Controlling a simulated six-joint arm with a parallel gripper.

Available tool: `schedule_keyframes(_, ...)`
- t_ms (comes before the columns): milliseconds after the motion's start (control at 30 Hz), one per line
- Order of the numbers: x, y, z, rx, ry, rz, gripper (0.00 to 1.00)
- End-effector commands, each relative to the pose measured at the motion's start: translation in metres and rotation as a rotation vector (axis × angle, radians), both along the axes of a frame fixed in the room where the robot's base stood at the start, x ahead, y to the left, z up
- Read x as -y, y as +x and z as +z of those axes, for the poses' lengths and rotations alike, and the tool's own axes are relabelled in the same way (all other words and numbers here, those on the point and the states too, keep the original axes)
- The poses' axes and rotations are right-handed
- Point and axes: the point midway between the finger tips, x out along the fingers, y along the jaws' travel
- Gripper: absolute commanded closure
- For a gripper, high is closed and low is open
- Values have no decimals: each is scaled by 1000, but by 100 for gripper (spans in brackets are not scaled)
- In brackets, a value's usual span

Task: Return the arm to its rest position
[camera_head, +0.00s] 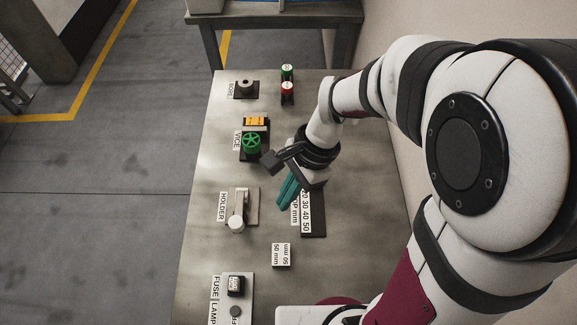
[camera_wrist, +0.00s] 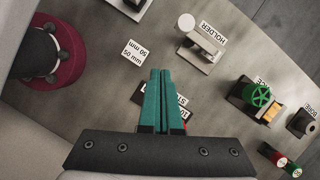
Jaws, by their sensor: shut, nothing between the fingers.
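My gripper (camera_head: 288,191) has teal fingers. It hangs over the metal table, above the dark plate with the label 20 30 40 50 (camera_head: 313,222). In the wrist view the two teal fingers (camera_wrist: 160,75) lie together with nothing between them, and they hide part of that dark plate. My arm reaches in from the right side of the head view and is bent down at the wrist.
A wall is at right.

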Motion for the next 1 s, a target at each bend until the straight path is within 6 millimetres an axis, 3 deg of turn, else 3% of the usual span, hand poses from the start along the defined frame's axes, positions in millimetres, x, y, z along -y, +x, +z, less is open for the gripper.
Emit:
schedule_keyframes(200,7,1,18,1,0,0,100)
schedule_keyframes(667,8,0,20,4,0,5,100)
schedule_keyframes(767,19,-18,38,69,-7,98,100)
schedule_keyframes(900,47,-72,66,213,-52,347,100)
schedule_keyframes(1000,61,-100,71,274,-88,477,100)
